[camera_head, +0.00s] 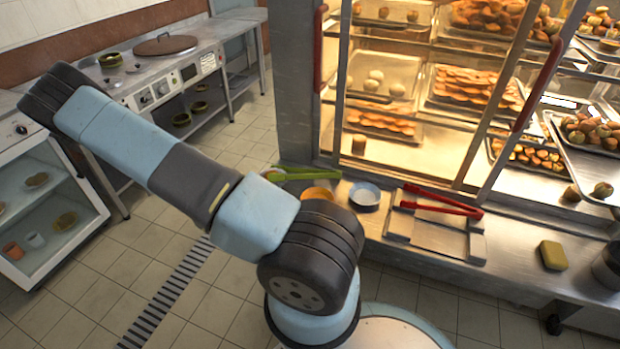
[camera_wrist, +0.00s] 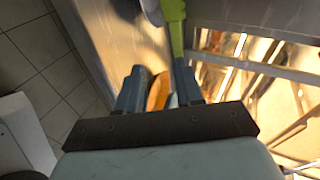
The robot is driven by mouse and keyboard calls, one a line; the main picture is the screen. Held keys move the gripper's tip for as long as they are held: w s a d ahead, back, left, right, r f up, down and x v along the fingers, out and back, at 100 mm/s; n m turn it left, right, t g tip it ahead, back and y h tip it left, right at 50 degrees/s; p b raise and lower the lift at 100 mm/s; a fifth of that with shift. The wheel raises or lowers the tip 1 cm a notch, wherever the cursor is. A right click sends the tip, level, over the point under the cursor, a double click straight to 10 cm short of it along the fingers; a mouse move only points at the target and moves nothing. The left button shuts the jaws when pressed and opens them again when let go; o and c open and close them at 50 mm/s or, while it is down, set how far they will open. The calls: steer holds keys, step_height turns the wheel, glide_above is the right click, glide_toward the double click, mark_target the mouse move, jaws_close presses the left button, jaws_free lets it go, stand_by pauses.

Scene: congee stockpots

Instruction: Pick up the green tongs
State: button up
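The green tongs (camera_head: 308,173) lie on the metal counter at the foot of the display case, at its left end. In the wrist view a green length of the tongs (camera_wrist: 176,35) runs down to the tip of the right finger. My gripper (camera_wrist: 158,80) is open, its two grey-blue fingers apart. The right finger overlaps the tongs' lower end in the picture; I cannot tell whether it touches. The tongs are not clearly between the fingers. In the head view my gripper does not show.
An orange bowl (camera_head: 317,193) sits close to the tongs and shows between my fingers (camera_wrist: 157,92). A blue-white bowl (camera_head: 364,195) stands to its right. Red tongs (camera_head: 440,204) lie on a metal tray (camera_head: 428,236). A yellow sponge (camera_head: 553,255) is farther right. The glass case rises behind.

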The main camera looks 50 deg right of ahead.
steer(key=shift+s+d+m+h, duration=0.3)
steer(key=shift+s+d+h, duration=0.45)
steer(key=shift+d, duration=0.5)
glide_toward(303, 177)
steer(key=x, duration=0.3)
steer(key=shift+f, duration=0.25)
steer(key=shift+x, duration=3.05)
steer(key=shift+r, duration=0.2)
jaws_close()
